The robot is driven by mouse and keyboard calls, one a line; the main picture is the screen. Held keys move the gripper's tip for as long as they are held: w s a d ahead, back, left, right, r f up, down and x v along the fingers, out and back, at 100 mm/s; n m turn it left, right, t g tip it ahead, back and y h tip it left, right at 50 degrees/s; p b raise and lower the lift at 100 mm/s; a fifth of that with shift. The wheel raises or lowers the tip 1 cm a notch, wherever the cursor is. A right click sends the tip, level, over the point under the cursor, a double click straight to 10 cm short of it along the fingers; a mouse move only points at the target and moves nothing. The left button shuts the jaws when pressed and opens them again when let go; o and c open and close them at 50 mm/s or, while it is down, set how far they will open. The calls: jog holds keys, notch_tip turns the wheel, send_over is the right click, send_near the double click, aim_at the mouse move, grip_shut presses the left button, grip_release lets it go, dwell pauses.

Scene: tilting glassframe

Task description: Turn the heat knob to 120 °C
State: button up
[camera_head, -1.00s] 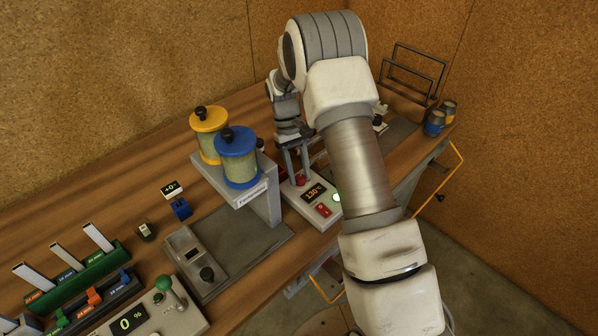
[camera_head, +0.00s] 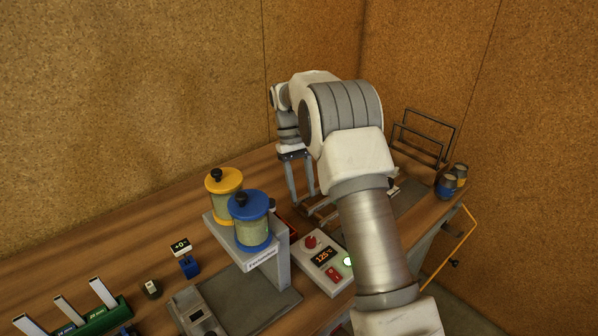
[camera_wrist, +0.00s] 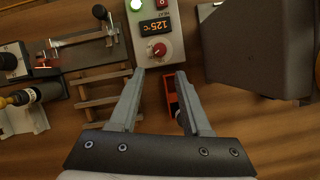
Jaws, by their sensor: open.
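The heat control box (camera_head: 320,262) stands on the bench, right of the dispenser stand. Its red heat knob (camera_head: 311,242) sits beside an orange display (camera_head: 324,255) that reads 125 °C. In the wrist view the knob (camera_wrist: 158,49) has a white mark and lies just beyond the fingertips, under the display (camera_wrist: 156,27). My gripper (camera_wrist: 160,75) is open and empty, with its fingers spread to either side below the knob and apart from it. In the head view my gripper (camera_head: 305,203) hangs behind the box, clear of the knob.
A lit green button (camera_wrist: 136,5) and a red switch (camera_wrist: 162,4) are on the same box. A grey stand (camera_head: 277,250) with blue and yellow jars (camera_head: 251,221) is close on its left. A wooden rack (camera_wrist: 103,92) and an orange-red part (camera_wrist: 170,95) lie near the fingers.

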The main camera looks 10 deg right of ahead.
jog(key=v, duration=0.4)
jog(key=shift+w+r, duration=0.15)
jog(key=shift+r, duration=0.05)
